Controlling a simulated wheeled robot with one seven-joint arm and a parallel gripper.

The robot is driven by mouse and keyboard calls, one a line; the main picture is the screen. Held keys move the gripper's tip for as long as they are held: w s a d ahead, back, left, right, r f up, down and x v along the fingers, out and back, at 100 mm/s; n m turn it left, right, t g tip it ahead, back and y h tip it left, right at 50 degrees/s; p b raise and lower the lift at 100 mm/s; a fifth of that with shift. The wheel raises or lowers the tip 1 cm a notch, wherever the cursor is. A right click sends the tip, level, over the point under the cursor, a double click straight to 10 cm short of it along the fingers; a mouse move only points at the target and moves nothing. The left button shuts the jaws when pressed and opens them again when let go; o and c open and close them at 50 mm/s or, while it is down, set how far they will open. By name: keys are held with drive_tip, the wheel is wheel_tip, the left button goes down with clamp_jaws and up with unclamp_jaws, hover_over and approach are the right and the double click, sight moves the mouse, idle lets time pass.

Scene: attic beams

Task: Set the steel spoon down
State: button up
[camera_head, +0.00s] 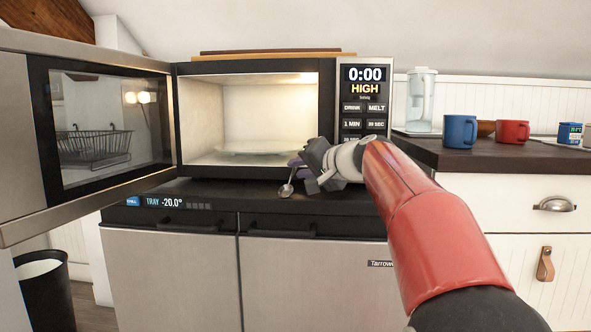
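The steel spoon (286,190) hangs tilted from my gripper (302,175), with its bowl downward. My gripper looks shut on its handle, and the fingers hide the upper part. A small purple patch (296,162) shows at the fingers; I cannot tell what it belongs to. My gripper and the spoon are just in front of the open microwave's (187,125) lower right front. The dark top of the steel cabinet (250,192) lies behind and below; I cannot tell whether the bowl touches it.
The microwave door (20,150) stands wide open to the left. The lit cavity holds a glass turntable (240,152). On the right counter (440,155) are a water jug (421,100), a blue mug (459,132) and a red mug (512,132). A black bin (45,300) stands lower left.

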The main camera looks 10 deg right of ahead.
clamp_jaws()
